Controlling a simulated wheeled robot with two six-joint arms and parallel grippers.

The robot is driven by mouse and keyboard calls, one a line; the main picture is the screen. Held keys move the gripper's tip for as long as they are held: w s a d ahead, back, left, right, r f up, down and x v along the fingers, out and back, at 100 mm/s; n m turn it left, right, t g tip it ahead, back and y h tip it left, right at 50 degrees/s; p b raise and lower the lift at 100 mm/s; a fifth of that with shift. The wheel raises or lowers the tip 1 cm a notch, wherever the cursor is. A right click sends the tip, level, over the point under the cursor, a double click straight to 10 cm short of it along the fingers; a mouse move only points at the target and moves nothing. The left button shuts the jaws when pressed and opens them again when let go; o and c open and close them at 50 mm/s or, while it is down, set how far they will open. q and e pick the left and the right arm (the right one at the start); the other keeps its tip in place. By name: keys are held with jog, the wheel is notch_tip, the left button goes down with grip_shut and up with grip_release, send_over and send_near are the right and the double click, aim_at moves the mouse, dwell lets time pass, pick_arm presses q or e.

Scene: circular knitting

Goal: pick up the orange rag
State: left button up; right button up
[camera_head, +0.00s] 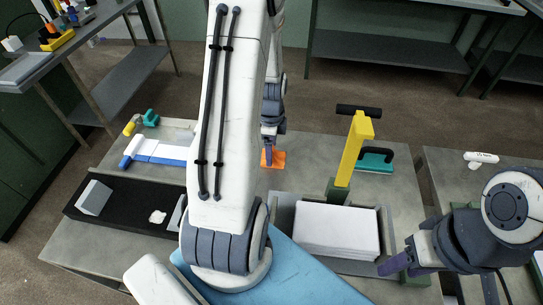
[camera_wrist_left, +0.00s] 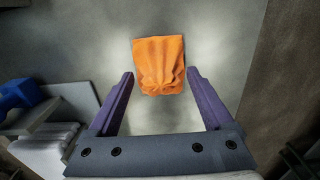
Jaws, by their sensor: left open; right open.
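The orange rag (camera_head: 279,159) lies on the grey worktop behind my left arm, partly hidden by my left gripper (camera_head: 270,150) in the head view. In the left wrist view the wrinkled rag (camera_wrist_left: 158,62) lies flat-edged and bunched toward the jaws. My left gripper (camera_wrist_left: 161,76) is open, with its two purple fingers on either side of the rag's near end, not closed on it. My right gripper (camera_head: 394,264) is open and empty beside the grey tray at the right, far from the rag.
A grey tray (camera_head: 283,212) holds a white block (camera_head: 337,231). A black tray (camera_head: 125,207), a blue-and-white tool (camera_head: 155,150) and a blue sheet (camera_head: 300,275) are also on the table.

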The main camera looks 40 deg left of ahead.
pick_arm(q)
jog(key=shift+f, duration=0.25)
jog(key=c, duration=1.3)
grip_shut()
jog(key=shift+r, duration=0.15)
